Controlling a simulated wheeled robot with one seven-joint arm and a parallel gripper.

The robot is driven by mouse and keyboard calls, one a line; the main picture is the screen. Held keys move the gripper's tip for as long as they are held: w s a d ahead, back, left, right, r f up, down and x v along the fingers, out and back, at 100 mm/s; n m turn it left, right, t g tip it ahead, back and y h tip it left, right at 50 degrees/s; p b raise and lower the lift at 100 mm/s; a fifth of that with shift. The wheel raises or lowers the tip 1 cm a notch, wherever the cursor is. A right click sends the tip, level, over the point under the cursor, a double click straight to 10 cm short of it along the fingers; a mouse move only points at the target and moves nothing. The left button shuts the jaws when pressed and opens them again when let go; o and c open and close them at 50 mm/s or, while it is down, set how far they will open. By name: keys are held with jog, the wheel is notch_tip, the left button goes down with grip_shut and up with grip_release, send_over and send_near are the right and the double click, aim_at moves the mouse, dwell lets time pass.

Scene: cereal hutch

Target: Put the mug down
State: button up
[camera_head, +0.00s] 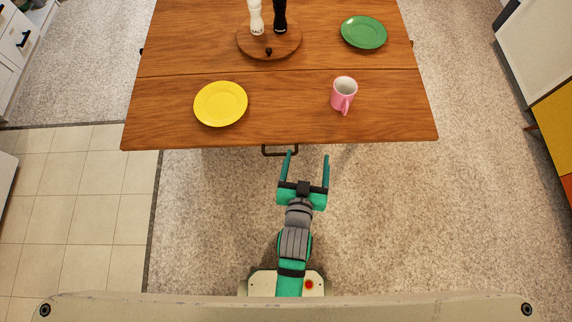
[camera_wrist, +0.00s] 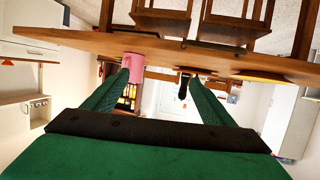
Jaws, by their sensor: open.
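The pink mug (camera_head: 341,99) stands upright on the wooden table (camera_head: 290,117), near its front edge and right of centre. Its handle points toward me. In the wrist view, which is upside down, the mug (camera_wrist: 134,63) shows beyond the left fingertip. My gripper (camera_head: 308,155) is open and empty, just short of the table's front edge, left of the mug and apart from it. Both fingers also show in the wrist view (camera_wrist: 160,78), with nothing between them.
A yellow plate (camera_head: 221,104) lies left of the mug. A green plate (camera_head: 364,32) lies farther back at the right. A round wooden board (camera_head: 269,47) holds a white mill (camera_head: 256,17) and a black mill (camera_head: 280,17). A dark handle (camera_head: 280,151) projects from the table's front.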

jog(key=s+a+r+n+y, duration=0.1)
jog(key=s+a+r, duration=0.1)
jog(key=s, duration=0.8)
jog(key=s+a+r+t+y, duration=0.1)
jog(key=s+a+r, duration=0.2)
jog(key=s, duration=0.7)
jog(key=shift+s+a+n, duration=0.25)
jog(key=shift+a+n, duration=0.15)
jog(key=shift+a, duration=0.15)
